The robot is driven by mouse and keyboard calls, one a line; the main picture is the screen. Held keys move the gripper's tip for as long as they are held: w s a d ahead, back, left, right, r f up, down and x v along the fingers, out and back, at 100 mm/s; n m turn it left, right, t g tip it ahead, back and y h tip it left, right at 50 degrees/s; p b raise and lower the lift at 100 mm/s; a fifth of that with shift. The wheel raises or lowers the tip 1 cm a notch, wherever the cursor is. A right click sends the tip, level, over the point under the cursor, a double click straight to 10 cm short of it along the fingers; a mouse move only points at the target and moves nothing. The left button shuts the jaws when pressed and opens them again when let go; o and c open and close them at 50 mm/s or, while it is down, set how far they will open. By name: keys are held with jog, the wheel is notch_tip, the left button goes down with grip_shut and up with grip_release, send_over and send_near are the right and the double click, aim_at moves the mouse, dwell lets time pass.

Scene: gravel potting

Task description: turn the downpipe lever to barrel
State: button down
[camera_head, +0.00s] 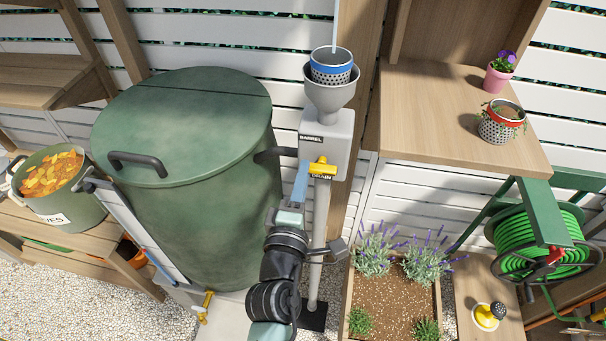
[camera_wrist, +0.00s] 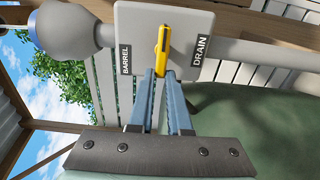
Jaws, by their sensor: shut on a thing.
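The downpipe diverter box (camera_head: 341,147) is pale grey, with a BARREL label (camera_head: 311,138) at its upper part and a DRAIN label (camera_head: 322,177) at its lower edge. The yellow lever (camera_head: 322,168) sits on its front face, close above the DRAIN label in the head view. In the wrist view the lever (camera_wrist: 162,48) stands between the BARREL label (camera_wrist: 125,60) and the DRAIN label (camera_wrist: 203,58). My gripper (camera_wrist: 161,76) has its blue fingers on either side of the lever's near end, shut on it. In the head view my gripper (camera_head: 302,178) comes from below.
The green barrel (camera_head: 220,235) with a lid stands left of the pipe, joined by a dark hose (camera_head: 275,153). A funnel (camera_head: 331,98) with a perforated pot sits above the box. A planter (camera_head: 395,290) and a hose reel (camera_head: 540,235) lie to the right.

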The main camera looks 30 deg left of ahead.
jog(key=c, duration=0.9)
grip_release()
jog(key=shift+o, duration=0.2)
jog(key=shift+s, duration=0.1)
jog(key=b+v, duration=0.4)
jog(key=v, duration=0.8)
jog(key=shift+s, duration=0.4)
jog(key=shift+d, duration=0.15)
